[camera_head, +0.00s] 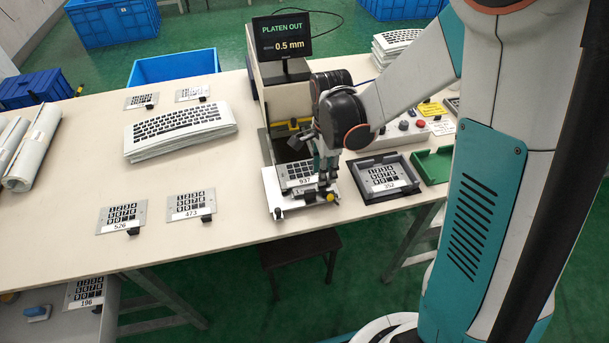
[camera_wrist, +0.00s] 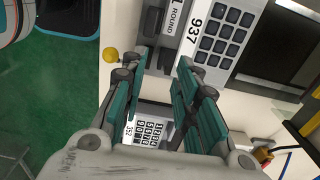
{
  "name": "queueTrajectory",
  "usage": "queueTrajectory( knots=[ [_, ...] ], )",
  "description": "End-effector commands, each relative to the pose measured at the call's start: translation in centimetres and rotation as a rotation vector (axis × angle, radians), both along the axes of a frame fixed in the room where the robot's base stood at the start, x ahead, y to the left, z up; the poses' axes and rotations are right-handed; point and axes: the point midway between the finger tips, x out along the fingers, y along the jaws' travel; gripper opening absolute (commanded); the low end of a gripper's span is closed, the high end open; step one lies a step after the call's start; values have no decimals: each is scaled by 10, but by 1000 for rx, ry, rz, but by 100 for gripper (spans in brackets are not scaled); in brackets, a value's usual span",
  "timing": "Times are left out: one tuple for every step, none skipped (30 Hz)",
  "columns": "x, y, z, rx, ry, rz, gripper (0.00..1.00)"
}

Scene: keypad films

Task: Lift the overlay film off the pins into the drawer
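The overlay film marked 937 (camera_head: 298,172) lies on the pale platen (camera_head: 271,187) that sticks out of the press. In the wrist view the film (camera_wrist: 222,38) shows its keypad squares beside a strip reading "ROUND". My gripper (camera_head: 326,178) is over the film's right side, partly hiding it. In the wrist view its teal fingers (camera_wrist: 165,62) are apart, with dark parts near the tips; I cannot tell whether they touch the film's tab. The pins are not clearly seen. A grey drawer-like bin (camera_head: 45,333) at lower left holds a film marked 196 (camera_head: 84,292).
Film 352 (camera_head: 384,177) lies in a dark frame (camera_head: 360,188) right of the platen, with a green tray (camera_head: 432,165) beyond. Films 526 (camera_head: 121,217) and 473 (camera_head: 190,206) lie on the table. The screen (camera_head: 283,36) reads "PLATEN OUT 0.5 mm". A yellow knob (camera_wrist: 110,55) is near my fingers.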

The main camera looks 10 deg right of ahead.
Motion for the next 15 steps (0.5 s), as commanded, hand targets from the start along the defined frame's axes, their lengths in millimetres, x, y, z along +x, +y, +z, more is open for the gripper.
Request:
queueTrajectory(
  knots=[
    [1, -3, -9, 0, 0, -1, 28],
    [1, -4, -13, 0, 0, -2, 28],
    [1, -6, -19, 0, 0, -2, 28],
    [1, -8, -24, 0, 0, -2, 28],
    [1, -10, -28, 0, 0, -3, 28],
    [1, -10, -34, 0, 0, -1, 28],
    [1, -9, -38, 0, 0, -1, 28],
    [1, -9, -41, 0, 0, -1, 28],
    [1, -9, -44, 0, 0, -1, 28],
    [1, -9, -45, 0, 0, -1, 28],
    [1, -9, -45, 0, 0, -1, 28],
    [1, -9, -45, 0, 0, 0, 28],
    [1, -9, -45, 0, 0, 0, 28],
    [1, -9, -44, 0, 0, 0, 28],
    [1, -9, -44, 0, 0, 0, 28]
  ],
)
